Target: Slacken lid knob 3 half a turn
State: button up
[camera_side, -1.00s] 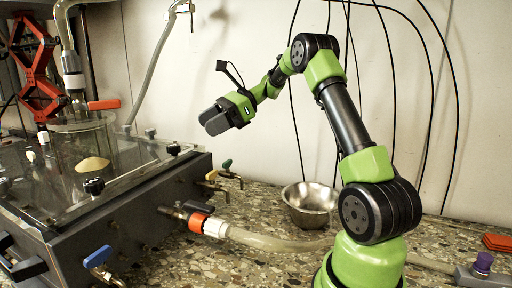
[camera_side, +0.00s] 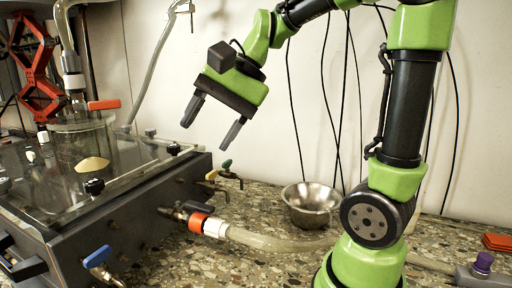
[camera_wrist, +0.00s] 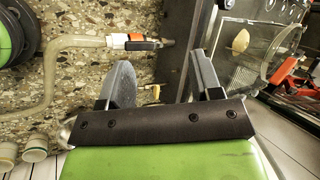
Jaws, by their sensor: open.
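The tank (camera_side: 130,215) is a dark grey box with a clear lid (camera_side: 125,178) at the left of the side view. Black knobs sit along the lid: one at the near edge (camera_side: 94,187), one at the right corner (camera_side: 174,149), one at the back (camera_side: 150,132). No knob numbers are readable, so I cannot tell which is knob 3. My gripper (camera_side: 210,128) is open and empty, tilted down, in the air above and right of the lid's right corner. In the wrist view its fingers (camera_wrist: 160,75) are apart with nothing between them.
A glass cylinder (camera_side: 68,160) with sand stands on the lid. Valves with green, orange and blue handles (camera_side: 97,257) stick out of the tank's side. A hose (camera_side: 270,243) leaves an orange-collared fitting (camera_side: 200,222). A metal bowl (camera_side: 311,205) stands behind it. Cables hang on the wall.

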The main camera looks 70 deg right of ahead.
jog(key=s+a+f+n+t+h, duration=0.1)
jog(key=s+a+n+h, duration=0.1)
jog(key=s+n, duration=0.5)
jog(key=shift+s+a+f+n+t+h, duration=0.3)
jog(key=shift+s+a+n+t, duration=0.15)
jog(key=shift+s, duration=0.45)
jog(key=w+d+r+h, duration=0.1)
jog(key=w+d+r, duration=0.15)
jog(key=w, duration=0.35)
jog(key=n+g+h, duration=0.1)
jog(key=g+h, duration=0.2)
send_near(174, 145)
jog(key=shift+t, duration=0.25)
jog(key=x, duration=0.8)
jog(key=shift+s+a+f, duration=0.1)
jog(key=shift+s+f, duration=0.05)
jog(key=shift+f, duration=0.3)
jog(key=shift+c, duration=0.4)
